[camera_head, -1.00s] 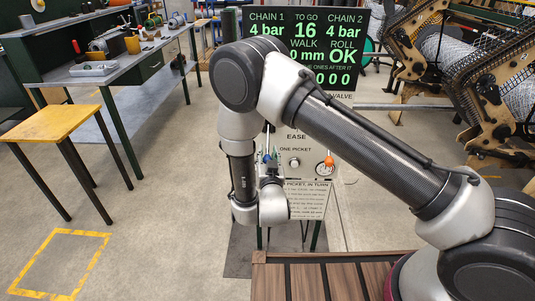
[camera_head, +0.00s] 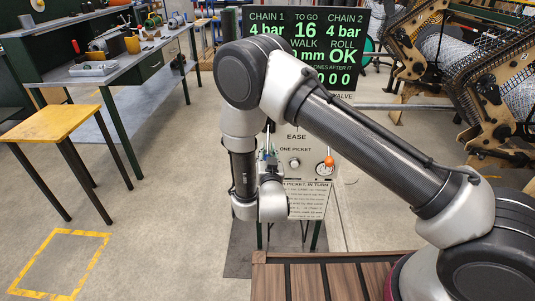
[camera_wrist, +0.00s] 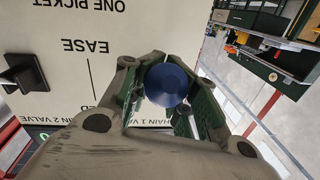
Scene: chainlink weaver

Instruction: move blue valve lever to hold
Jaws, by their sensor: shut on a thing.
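The blue valve lever's round blue knob (camera_wrist: 167,84) sits between my gripper's fingers in the wrist view. My gripper (camera_wrist: 160,100) is shut on it, with a finger on each side. In the head view my gripper (camera_head: 267,160) is in front of the pale control panel, and a little blue shows beside its fingers. My arm hides much of the lever and the panel there. The word EASE is printed on the panel (camera_wrist: 70,20) close to the knob. I cannot read which mark the lever points to.
An orange knob (camera_head: 329,161) is on the panel to the right. A dark knob (camera_wrist: 22,72) stands out from the panel in the wrist view. The display (camera_head: 346,50) is behind my arm. A yellow-topped stool (camera_head: 52,124) and bare floor lie left.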

